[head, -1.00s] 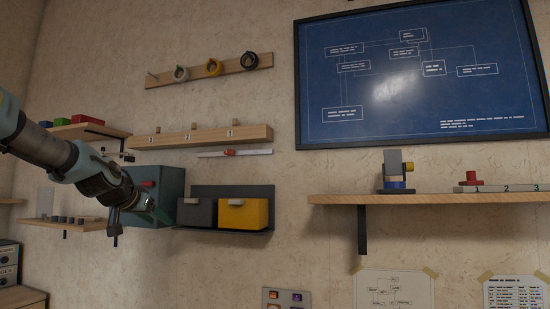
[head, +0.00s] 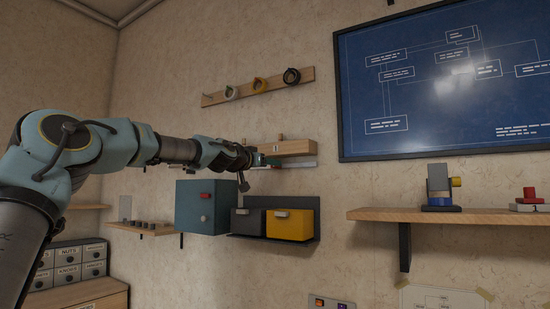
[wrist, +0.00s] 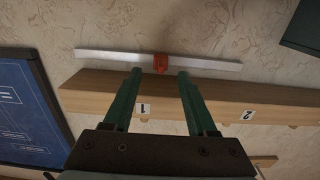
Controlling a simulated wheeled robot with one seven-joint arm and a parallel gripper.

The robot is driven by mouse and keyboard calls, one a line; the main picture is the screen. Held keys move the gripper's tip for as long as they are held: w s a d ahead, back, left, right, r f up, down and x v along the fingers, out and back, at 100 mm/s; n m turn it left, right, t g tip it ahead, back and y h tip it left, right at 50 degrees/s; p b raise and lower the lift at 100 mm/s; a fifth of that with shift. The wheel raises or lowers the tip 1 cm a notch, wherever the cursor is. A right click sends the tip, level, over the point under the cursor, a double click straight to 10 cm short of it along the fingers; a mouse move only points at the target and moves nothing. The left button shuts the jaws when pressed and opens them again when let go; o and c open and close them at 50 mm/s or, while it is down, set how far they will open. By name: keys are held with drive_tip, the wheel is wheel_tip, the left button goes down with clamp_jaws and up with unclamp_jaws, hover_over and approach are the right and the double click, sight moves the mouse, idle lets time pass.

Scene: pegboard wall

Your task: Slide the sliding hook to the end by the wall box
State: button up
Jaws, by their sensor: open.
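The sliding hook (wrist: 160,62) is a small orange-red block near the middle of a thin white rail (wrist: 215,65) on the wall. In the head view the rail (head: 303,165) shows only in part, and my gripper and arm hide the hook. The teal wall box (head: 202,205) with a red knob hangs below and left of the rail. A dark box corner (wrist: 303,28), apparently the wall box, shows at upper right in the wrist view. My gripper (wrist: 159,73) is open, its green fingertips either side of the hook; whether they touch it I cannot tell.
A numbered wooden ledge (wrist: 200,95) runs close along the rail. A grey bin (head: 248,222) and a yellow bin (head: 290,225) sit below it. A peg strip with rings (head: 260,87) is above. A wooden shelf (head: 470,216) is at right.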

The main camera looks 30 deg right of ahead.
sight(274, 167)
drive_tip(key=p+x, duration=0.1)
drive_tip(key=x, duration=0.1)
drive_tip(key=shift+w+d+r, duration=0.1)
drive_tip(key=shift+d+r, duration=0.1)
drive_tip(key=shift+d, duration=0.05)
drive_tip(key=shift+w+d+f+p, duration=0.25)
drive_tip(key=shift+w+d+p, duration=0.15)
drive_tip(key=shift+d, duration=0.2)
clamp_jaws()
idle(0.9)
